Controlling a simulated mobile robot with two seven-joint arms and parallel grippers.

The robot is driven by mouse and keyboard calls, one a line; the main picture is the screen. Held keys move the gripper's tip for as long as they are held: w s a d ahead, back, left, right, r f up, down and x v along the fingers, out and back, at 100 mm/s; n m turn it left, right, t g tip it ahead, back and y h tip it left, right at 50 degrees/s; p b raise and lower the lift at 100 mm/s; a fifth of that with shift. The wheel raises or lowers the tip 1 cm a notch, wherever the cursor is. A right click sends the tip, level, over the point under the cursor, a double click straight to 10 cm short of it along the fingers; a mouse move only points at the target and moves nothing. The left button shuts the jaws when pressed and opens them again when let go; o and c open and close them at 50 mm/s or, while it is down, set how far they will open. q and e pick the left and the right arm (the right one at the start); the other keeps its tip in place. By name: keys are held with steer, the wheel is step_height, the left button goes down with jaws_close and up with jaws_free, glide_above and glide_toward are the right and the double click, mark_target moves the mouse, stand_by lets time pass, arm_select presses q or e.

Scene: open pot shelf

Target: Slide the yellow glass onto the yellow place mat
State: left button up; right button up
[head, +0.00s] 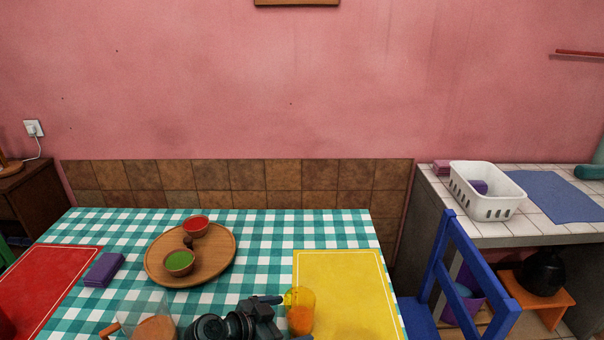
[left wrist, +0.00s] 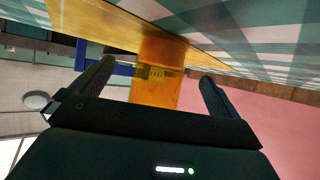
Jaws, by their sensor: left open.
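The yellow glass (head: 300,316), with orange contents, stands upright at the left edge of the yellow place mat (head: 355,275). In the picture it overlaps that edge; I cannot tell how much of its base is on the mat. My left gripper (head: 284,316) is open just left of the glass, its fingers pointing toward it. In the left wrist view the glass (left wrist: 156,88) stands between the two spread fingers of the gripper (left wrist: 156,73), with the yellow mat (left wrist: 95,25) by its base. My right gripper is not in view.
A round wooden tray (head: 215,270) with a red bowl (head: 196,227) and a green bowl (head: 179,262) stands behind my left gripper. A clear jug (head: 153,325) is at the front left. A purple napkin (head: 104,269) and red mat (head: 45,285) lie left. The yellow mat's middle is clear.

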mark_target(287, 320)
arm_select(q)
steer(key=shift+b+x, duration=0.3)
steer(key=shift+x, duration=0.6)
steer(key=shift+w+d+f+b, duration=0.3)
steer(key=shift+w+d+f, duration=0.05)
steer(key=shift+d+f, duration=0.1)
steer(key=shift+r, duration=0.15)
steer(key=shift+c, duration=0.2)
steer(key=c, duration=0.8)
steer(key=shift+c, duration=1.4)
steer(key=shift+s+d+p, duration=0.95)
steer(key=shift+s+d, duration=0.65)
steer(key=shift+s, duration=0.3)
steer(key=shift+s+d+p, duration=0.6)
steer(key=shift+s+d, duration=0.75)
steer(key=shift+s, duration=0.2)
steer(key=shift+s+d, duration=0.25)
steer(key=shift+s, duration=0.05)
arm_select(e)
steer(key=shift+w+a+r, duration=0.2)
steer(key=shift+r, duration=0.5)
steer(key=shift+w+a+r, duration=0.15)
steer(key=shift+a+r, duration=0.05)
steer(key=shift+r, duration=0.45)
